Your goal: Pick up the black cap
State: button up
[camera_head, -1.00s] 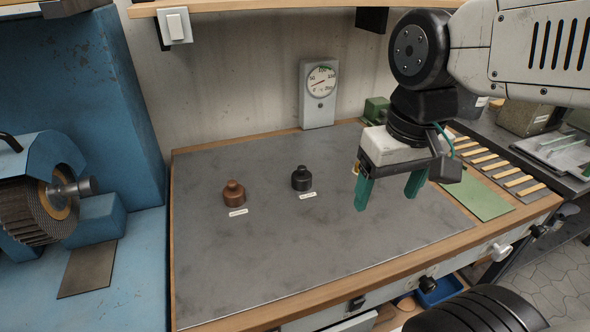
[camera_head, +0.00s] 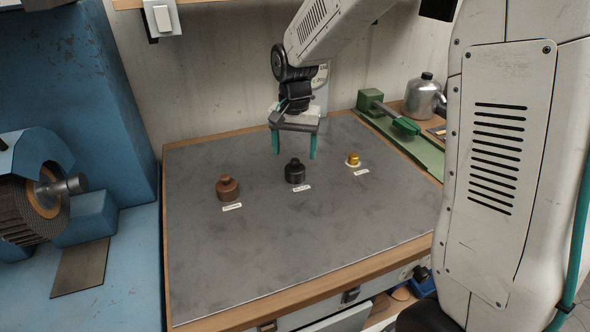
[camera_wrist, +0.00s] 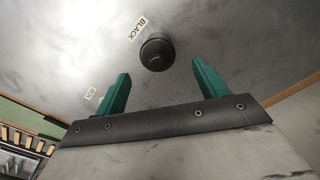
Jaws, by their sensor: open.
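The black cap (camera_head: 295,172) stands upright on the grey bench top, between a brown cap and a gold cap in the head view. It also shows in the wrist view (camera_wrist: 156,53), seen from above beside a label reading BLACK (camera_wrist: 138,28). My gripper (camera_head: 294,156) is open and empty, with its green fingers pointing down near the back of the bench, behind and above the black cap. In the wrist view, the cap lies beyond the gap between the fingertips (camera_wrist: 160,72), apart from both.
The brown cap (camera_head: 227,188) stands to the left and the gold cap (camera_head: 353,160) to the right, each with a label in front. A green tool (camera_head: 388,112) lies at the back right. A blue machine (camera_head: 80,110) stands left. The front of the bench top (camera_head: 300,250) is clear.

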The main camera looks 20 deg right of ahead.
aim_at(295, 160)
jog(key=f, duration=0.6)
jog(key=shift+s+f, duration=0.15)
jog(key=shift+s, duration=0.15)
jog(key=c, duration=1)
